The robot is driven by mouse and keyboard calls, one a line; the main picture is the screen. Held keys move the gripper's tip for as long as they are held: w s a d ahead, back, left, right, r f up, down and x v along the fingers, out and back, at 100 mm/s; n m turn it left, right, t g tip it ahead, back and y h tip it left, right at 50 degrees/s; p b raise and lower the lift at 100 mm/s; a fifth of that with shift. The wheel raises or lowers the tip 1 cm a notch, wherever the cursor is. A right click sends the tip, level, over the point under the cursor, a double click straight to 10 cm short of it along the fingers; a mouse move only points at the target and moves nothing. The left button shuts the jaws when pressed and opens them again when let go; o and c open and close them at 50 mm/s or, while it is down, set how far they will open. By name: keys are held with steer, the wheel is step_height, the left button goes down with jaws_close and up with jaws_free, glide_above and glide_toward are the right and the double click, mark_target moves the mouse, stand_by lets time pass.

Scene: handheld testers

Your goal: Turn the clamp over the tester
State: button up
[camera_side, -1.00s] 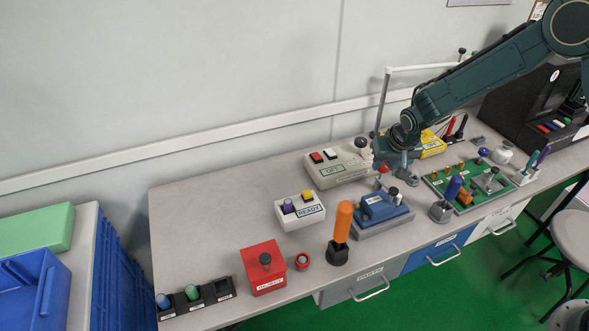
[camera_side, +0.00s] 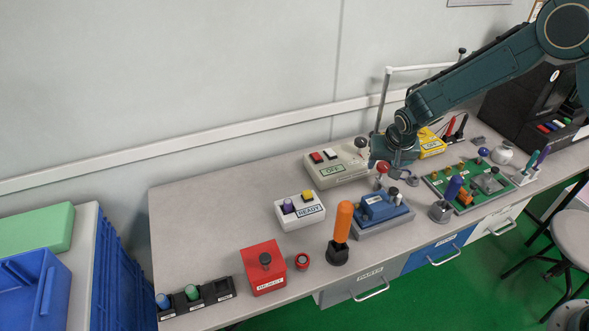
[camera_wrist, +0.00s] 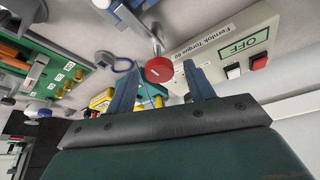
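The blue handheld tester (camera_side: 377,207) lies in a grey cradle (camera_side: 372,231) near the front of the bench. The clamp's red knob (camera_side: 382,167) stands on a post at the cradle's back edge. In the wrist view the red knob (camera_wrist: 159,69) tops a grey post, and a blue part, probably the tester (camera_wrist: 124,14), shows at the top edge. My gripper (camera_wrist: 158,68) is open, with a finger on each side of the knob in the picture and visible gaps. In the side view my gripper (camera_side: 394,160) is just behind and right of the knob; its fingertips are unclear.
The grey box labelled OFF (camera_side: 340,164) stands close behind left. The green board (camera_side: 470,185) with pegs is to the right, and a yellow box (camera_side: 432,147) is behind it. The READY box (camera_side: 299,211) and an orange-handled tool (camera_side: 342,222) stand left of the cradle.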

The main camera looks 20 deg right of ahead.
steer(key=shift+r, duration=0.2)
steer(key=v, duration=1.3)
steer(key=shift+s+r, duration=0.15)
steer(key=shift+s, duration=0.1)
steer(key=s+d+r+n+y, duration=0.15)
steer(key=s+d+r, duration=0.25)
steer(key=s+r, duration=1.05)
steer(key=s+d+n+t, duration=0.1)
steer(key=s+n, duration=0.2)
steer(key=s, duration=1.4)
steer(key=shift+d+r+t, duration=0.3)
steer(key=shift+d+r, duration=0.1)
steer(key=shift+r, duration=0.05)
